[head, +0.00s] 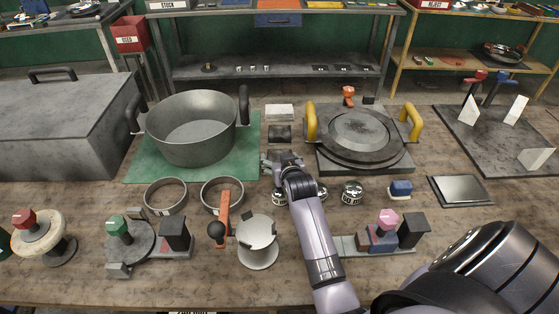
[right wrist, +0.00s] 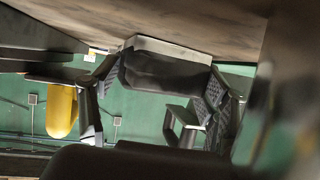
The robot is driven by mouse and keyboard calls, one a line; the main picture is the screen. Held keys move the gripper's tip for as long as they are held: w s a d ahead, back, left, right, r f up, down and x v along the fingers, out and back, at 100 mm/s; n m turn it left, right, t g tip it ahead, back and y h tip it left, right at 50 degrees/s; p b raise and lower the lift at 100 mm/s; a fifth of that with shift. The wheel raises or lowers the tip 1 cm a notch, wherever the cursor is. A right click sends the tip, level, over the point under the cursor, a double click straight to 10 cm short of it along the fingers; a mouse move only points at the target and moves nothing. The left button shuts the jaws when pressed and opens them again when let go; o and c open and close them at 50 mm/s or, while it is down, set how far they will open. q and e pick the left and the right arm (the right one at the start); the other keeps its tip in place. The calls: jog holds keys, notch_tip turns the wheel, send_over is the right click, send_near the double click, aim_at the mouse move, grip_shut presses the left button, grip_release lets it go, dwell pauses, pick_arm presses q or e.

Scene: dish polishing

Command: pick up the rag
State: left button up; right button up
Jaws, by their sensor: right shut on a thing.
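My right gripper (head: 283,161) is low over the table, between the pot and the round plate fixture. In the right wrist view, its two fingers (right wrist: 155,105) stand on either side of a dark, soft-edged pad with a lighter grey face, which looks like the rag (right wrist: 165,70). The gripper is shut on it. In the head view the gripper covers this pad, and I cannot make it out clearly. My left gripper is not in view.
Just beyond the gripper lie a dark block (head: 279,134) and a pale block (head: 279,112). The big pot (head: 192,130) stands on a green mat at left. The yellow-handled fixture (head: 362,160) is at right. Small metal knobs (head: 352,193) and rings (head: 165,197) lie nearer.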

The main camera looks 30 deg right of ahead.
notch_tip(320, 180, up, 20)
jog(key=shift+r+b, duration=0.1)
jog(key=shift+b, duration=0.3)
dwell(0.9)
